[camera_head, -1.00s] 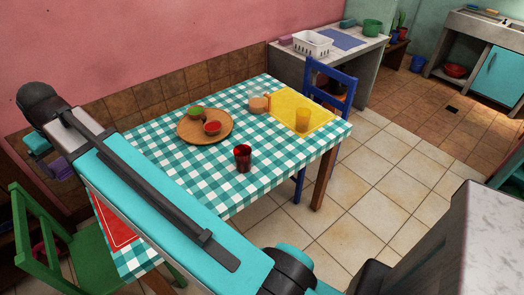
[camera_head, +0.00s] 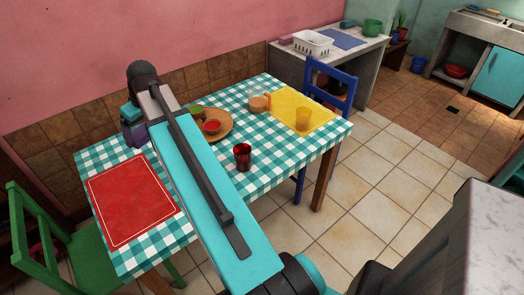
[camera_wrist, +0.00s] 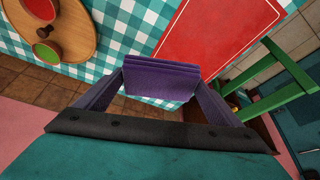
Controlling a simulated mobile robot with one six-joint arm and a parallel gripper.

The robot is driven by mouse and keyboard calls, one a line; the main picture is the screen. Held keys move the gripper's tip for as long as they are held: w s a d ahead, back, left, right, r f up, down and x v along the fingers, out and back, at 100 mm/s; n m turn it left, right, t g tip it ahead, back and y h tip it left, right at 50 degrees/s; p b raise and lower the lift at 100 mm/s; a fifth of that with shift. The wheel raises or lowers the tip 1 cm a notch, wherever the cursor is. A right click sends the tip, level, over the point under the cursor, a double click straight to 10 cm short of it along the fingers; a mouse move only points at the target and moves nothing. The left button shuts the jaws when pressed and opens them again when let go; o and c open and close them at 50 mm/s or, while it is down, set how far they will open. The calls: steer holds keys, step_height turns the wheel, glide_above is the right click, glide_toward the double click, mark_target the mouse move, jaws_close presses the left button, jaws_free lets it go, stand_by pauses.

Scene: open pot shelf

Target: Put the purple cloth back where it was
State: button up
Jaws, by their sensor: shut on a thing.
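The folded purple cloth (camera_wrist: 160,80) is between the two fingers of my gripper (camera_wrist: 160,84) in the wrist view. My gripper is shut on it and holds it up in the air, over the table's edge area as the wrist camera sees it. In the head view my gripper (camera_head: 133,132) is small and partly hidden behind my arm, near the table's far left side by the tiled wall. The cloth cannot be told apart clearly there.
The checked tablecloth (camera_head: 270,108) bears a red placemat (camera_head: 131,203), a wooden board (camera_head: 222,131) with bowls, a dark red cup (camera_head: 243,157) and a yellow placemat (camera_head: 286,104). A green chair (camera_head: 50,255) and a blue chair (camera_head: 340,82) stand beside it. A counter (camera_head: 370,62) holds a white rack (camera_head: 313,43).

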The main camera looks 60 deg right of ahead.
steer(key=s+d+f, duration=0.3)
steer(key=s+d, duration=0.2)
steer(key=d, duration=0.6)
steer(key=b, duration=0.3)
glide_above(263, 149)
steer(key=s, duration=0.1)
step_height(263, 149, down, 8)
steer(key=shift+s+d+r, duration=0.1)
steer(key=shift+s, duration=0.1)
steer(key=shift+f+p, duration=0.75)
steer(key=shift+f, duration=2.4)
steer(key=shift+f+p, duration=0.4)
steer(key=shift+f, duration=1.45)
steer(key=shift+f, duration=0.15)
